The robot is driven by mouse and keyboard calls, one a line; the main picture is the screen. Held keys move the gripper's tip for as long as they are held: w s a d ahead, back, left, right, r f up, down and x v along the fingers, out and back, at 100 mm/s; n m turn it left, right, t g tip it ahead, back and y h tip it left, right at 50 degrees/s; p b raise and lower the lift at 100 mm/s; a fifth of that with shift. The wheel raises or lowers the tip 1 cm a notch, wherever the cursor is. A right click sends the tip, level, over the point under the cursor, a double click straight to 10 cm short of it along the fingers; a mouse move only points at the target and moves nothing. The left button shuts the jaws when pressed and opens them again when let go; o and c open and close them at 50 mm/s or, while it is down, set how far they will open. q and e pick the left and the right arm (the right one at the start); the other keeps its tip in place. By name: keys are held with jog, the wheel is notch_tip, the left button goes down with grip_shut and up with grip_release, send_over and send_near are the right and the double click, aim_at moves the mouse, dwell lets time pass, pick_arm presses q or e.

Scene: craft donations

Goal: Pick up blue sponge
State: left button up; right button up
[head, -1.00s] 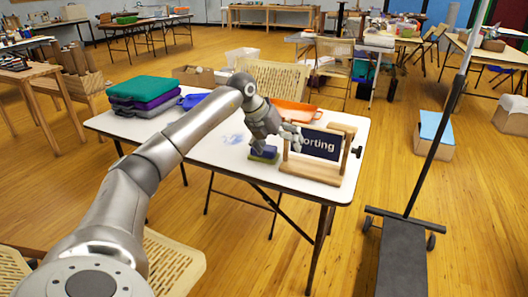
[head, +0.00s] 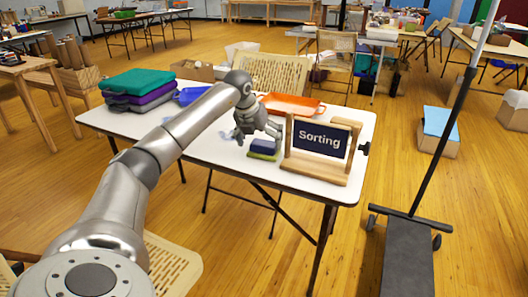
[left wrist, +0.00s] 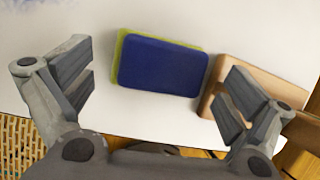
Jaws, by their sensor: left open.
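The blue sponge (head: 264,146) lies on the white table (head: 215,160), left of the wooden "Sorting" sign. It has a green layer beneath its blue top. In the left wrist view the sponge (left wrist: 163,66) lies between and a little beyond the fingertips, its green edge showing along the left and top. My left gripper (left wrist: 160,85) is open and empty, its fingers spread wide on both sides of the sponge. In the head view the left gripper (head: 258,134) is just above the sponge. My right gripper is not in view.
The wooden sign stand (head: 315,168) is close to the sponge; its base is near the right finger in the wrist view. An orange tray (head: 292,104) sits behind, and stacked folded cloths or cases (head: 140,88) and a blue tray (head: 192,95) are at the left.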

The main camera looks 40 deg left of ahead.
aim_at(262, 143)
pick_arm(q)
jog(key=shift+x, duration=1.55)
jog(key=shift+s, duration=0.15)
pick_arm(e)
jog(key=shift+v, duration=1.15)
pick_arm(q)
jog(key=shift+c, duration=0.3)
jog(key=c, duration=0.8)
jog(key=shift+r, duration=0.2)
